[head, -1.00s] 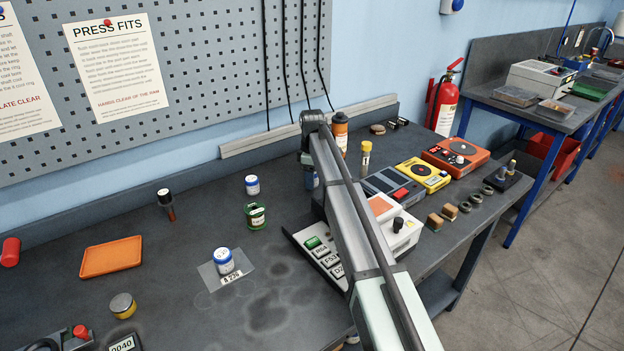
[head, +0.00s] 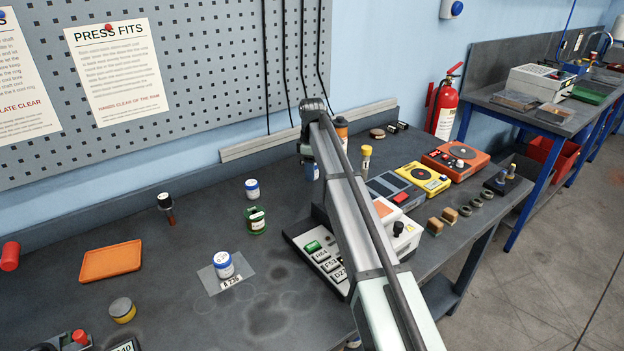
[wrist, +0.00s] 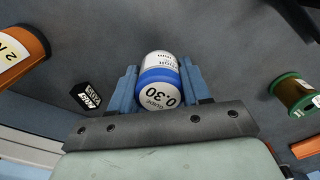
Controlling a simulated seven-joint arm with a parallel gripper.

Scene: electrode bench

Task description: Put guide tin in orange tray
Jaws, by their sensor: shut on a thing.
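The orange tray (head: 110,261) lies empty on the left of the bench in the head view. My gripper (wrist: 160,85) is shut on a white-and-blue tin (wrist: 160,70) marked 0.30 in the wrist view, a blue finger on each side. In the head view my arm mostly hides the gripper, well right of the tray. Two similar tins stand on the bench: one (head: 252,188) near the back, one (head: 223,265) on a clear sheet.
A green spool (head: 256,220) stands between the tray and my arm; it shows in the wrist view (wrist: 294,93). A dark bottle (head: 166,208) is behind the tray, a yellow-and-grey tin (head: 122,310) in front. Instruments (head: 422,178) crowd the right.

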